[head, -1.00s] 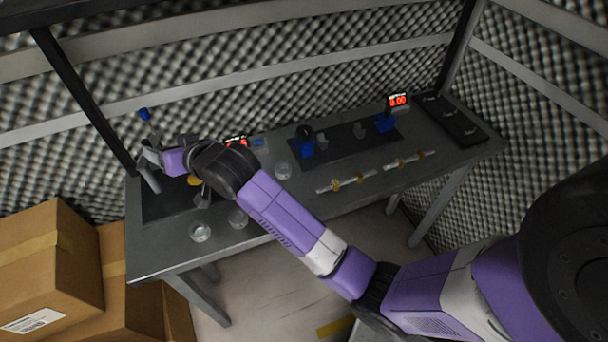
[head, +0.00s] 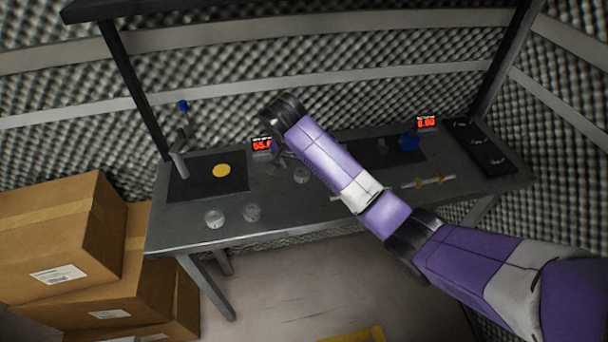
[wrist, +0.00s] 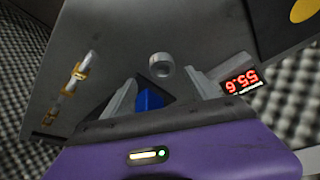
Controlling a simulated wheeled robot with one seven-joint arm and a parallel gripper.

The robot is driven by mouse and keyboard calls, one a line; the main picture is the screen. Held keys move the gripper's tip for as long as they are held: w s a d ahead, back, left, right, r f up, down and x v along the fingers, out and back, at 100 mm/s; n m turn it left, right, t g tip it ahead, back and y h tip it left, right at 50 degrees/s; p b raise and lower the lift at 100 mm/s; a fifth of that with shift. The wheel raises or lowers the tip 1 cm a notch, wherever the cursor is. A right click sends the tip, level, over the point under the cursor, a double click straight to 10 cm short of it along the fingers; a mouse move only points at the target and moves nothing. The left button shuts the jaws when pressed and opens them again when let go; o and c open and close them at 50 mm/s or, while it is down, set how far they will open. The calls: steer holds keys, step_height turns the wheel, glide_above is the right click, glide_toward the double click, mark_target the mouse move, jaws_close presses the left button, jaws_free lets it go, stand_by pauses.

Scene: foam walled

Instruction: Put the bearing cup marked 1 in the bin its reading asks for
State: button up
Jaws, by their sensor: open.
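Three clear, ring-like cups are on the grey bench in the head view: two near the front left edge, (head: 214,219) and (head: 251,212), and one cup (head: 301,174) beside my arm. One hollow round cup (wrist: 161,65) shows in the wrist view, just beyond my gripper (wrist: 161,80). My gripper is open, its fingers apart, with nothing held. No number mark is legible on any cup.
A black mat (head: 190,188) at left carries a yellow disc (head: 221,170) and a blue-knobbed lever stand (head: 181,150). A second display (head: 426,122) reads 0.00 near a blue fixture (head: 409,142). A dark slotted tray (head: 480,148) lies at far right. Cardboard boxes (head: 65,240) stand at left.

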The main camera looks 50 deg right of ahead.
mark_target(303, 174)
steer(key=x, duration=0.2)
steer(key=p+x, duration=0.1)
steer(key=x, duration=0.2)
steer(key=shift+w+d+f, duration=0.2)
steer(key=shift+w+f, duration=0.05)
steer(key=shift+c, duration=0.2)
jaws_close()
